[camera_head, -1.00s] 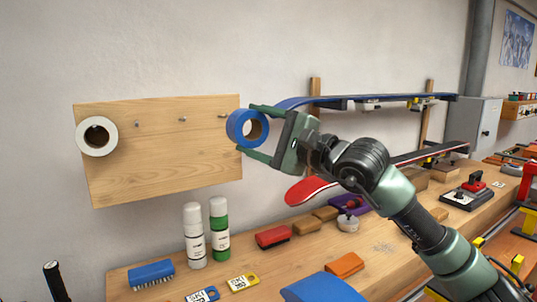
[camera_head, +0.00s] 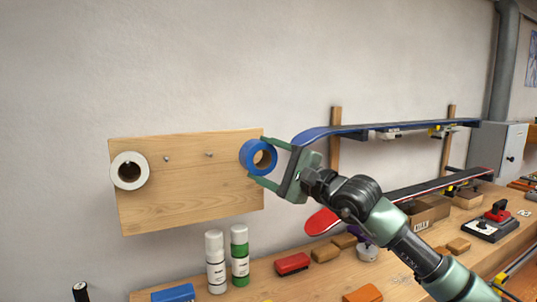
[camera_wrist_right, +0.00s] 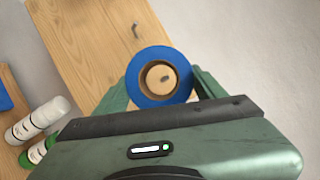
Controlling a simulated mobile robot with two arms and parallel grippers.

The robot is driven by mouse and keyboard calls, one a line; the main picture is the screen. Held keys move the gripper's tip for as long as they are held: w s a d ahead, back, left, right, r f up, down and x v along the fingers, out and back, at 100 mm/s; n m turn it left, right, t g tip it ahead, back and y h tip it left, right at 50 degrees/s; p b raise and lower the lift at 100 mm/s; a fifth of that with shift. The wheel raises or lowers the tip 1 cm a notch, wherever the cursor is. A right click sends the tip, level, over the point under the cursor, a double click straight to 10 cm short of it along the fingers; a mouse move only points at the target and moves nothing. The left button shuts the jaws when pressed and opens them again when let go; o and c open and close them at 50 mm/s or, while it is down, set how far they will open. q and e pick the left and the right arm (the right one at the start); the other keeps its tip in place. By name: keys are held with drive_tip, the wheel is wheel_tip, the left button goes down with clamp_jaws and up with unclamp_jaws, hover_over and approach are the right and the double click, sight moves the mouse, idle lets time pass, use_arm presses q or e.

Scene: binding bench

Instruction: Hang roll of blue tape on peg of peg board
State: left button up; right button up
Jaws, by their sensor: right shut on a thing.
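A roll of blue tape (camera_head: 247,162) is held between the two green fingers of my right gripper (camera_head: 259,160). Two bare metal pegs, a left one (camera_head: 166,158) and a middle one (camera_head: 209,154), stick out of the board. In the right wrist view the fingers flank the blue roll (camera_wrist_right: 134,82), and a small dark peg-like mark (camera_wrist_right: 164,78) shows through its hole. I cannot tell whether the peg enters the hole. My left gripper is out of view.
A white tape roll (camera_head: 117,174) hangs at the board's left end. A white bottle (camera_head: 216,265) and a green bottle (camera_head: 240,262) stand below the board. A blue ski-like board (camera_head: 350,130) is on a wall rack close to my right gripper.

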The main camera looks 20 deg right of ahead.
sight(261, 163)
drive_tip(key=w+p, duration=0.1)
drive_tip(key=w, duration=0.1)
drive_tip(key=w+p, duration=0.1)
drive_tip(key=w, duration=0.1)
drive_tip(key=w+a+p, duration=0.1)
drive_tip(key=w, duration=0.1)
drive_tip(key=shift+w+a+f+p, duration=0.1)
drive_tip(key=shift+w+f+p, duration=0.05)
drive_tip(key=shift+f+p, duration=0.15)
drive_tip(key=shift+w+f+b, duration=0.25)
drive_tip(key=shift+f+b, duration=0.1)
drive_tip(key=shift+b, duration=0.3)
drive_tip(key=shift+a+f, duration=0.1)
drive_tip(key=shift+f, duration=0.1)
drive_tip(key=o, duration=1.3)
drive_tip(key=shift+o, duration=0.3)
drive_tip(key=shift+r, duration=0.15)
drive_tip(key=shift+s, duration=0.15)
